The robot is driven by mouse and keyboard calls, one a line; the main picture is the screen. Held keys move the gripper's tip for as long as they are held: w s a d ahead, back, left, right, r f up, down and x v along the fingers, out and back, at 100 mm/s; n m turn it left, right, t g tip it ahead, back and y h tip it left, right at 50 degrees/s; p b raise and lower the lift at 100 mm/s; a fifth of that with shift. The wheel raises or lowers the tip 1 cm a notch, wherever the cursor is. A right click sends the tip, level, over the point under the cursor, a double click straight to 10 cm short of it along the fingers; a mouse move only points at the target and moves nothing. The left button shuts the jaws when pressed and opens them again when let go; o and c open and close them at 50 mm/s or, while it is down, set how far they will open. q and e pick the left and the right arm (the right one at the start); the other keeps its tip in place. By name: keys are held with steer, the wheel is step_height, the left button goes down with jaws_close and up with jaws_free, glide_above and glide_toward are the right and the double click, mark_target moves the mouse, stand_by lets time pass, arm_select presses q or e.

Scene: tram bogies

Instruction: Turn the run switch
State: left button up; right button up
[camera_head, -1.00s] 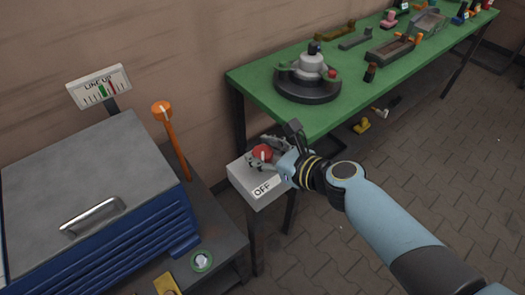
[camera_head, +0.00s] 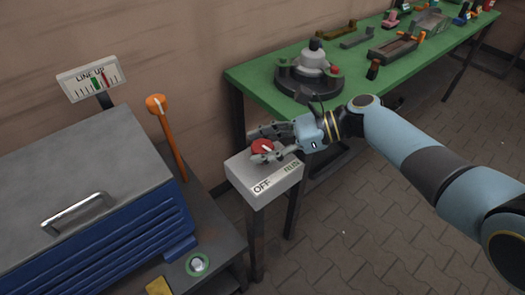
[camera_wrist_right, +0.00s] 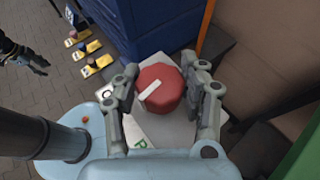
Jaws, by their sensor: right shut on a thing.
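The run switch is a red knob (camera_head: 262,146) with a white pointer line, on top of a grey box (camera_head: 262,184) labelled OFF at left and RUN at right. The pointer slants right and down, towards the RUN side. My right gripper (camera_head: 266,149) reaches in from the right and is shut on the knob. In the right wrist view the red knob (camera_wrist_right: 163,84) sits between the two fingers, its white pointer slanting to the lower left; a green letter of the label shows below. A dark gripper, apparently my left one (camera_wrist_right: 28,58), shows small at the left edge there.
A blue cabinet (camera_head: 110,232) with a grey lid stands left of the switch box. An orange-topped lever (camera_head: 166,135) and a LINE UP gauge (camera_head: 91,82) stand by it. A green table (camera_head: 262,92) with several parts is behind and right. Paved floor is clear at lower right.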

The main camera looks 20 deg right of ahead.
steer(key=n+g+b, duration=0.3)
steer(key=n+g, duration=0.1)
steer(key=g, duration=0.1)
steer(key=shift+f, duration=0.15)
steer(key=shift+n+g+b, duration=1.2)
steer(key=shift+b, duration=0.05)
steer(key=o, duration=1.2)
steer(key=v, duration=1.2)
